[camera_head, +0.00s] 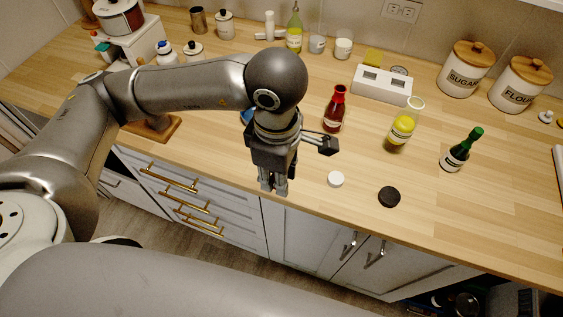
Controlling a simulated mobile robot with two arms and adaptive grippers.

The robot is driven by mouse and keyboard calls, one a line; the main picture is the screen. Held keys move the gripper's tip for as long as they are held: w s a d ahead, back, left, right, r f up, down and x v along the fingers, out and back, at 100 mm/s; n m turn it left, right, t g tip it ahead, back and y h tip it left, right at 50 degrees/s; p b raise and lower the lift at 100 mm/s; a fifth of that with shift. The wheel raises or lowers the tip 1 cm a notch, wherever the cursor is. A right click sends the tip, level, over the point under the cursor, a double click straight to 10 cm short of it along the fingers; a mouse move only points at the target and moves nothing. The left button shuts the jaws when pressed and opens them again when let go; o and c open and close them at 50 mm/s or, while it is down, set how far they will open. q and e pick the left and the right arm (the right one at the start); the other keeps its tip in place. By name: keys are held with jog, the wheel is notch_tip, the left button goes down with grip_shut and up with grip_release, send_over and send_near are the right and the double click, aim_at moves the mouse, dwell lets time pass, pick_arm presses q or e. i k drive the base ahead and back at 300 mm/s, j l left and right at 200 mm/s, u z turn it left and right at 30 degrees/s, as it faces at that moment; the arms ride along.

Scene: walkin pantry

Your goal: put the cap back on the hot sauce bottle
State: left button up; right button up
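A red bottle (335,110) with a pale label stands upright on the counter, right of my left gripper; it looks like the hot sauce bottle. Its neck is red, and I cannot tell whether a cap is on it. A small white cap (336,179) lies on the counter near the front edge, and a larger black lid (389,196) lies to its right. My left gripper (273,187) points down by the counter's front edge, left of the white cap and apart from it. Its fingers appear close together with nothing visible between them. My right gripper is not in view.
A yellow bottle (400,131) and a green bottle (456,154) stand to the right. A white holder (381,88) is behind, with sugar (464,76) and flour (518,91) canisters at the back right. The front right counter (475,225) is clear.

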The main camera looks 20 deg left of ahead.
aim_at(336, 108)
jog(key=k+j+z, duration=0.2)
jog(key=j, duration=0.2)
jog(key=k+j+z, duration=0.1)
jog(key=j+z, duration=0.15)
jog(key=j, duration=0.15)
jog(key=k+j+z, duration=0.2)
jog(key=j, duration=0.2)
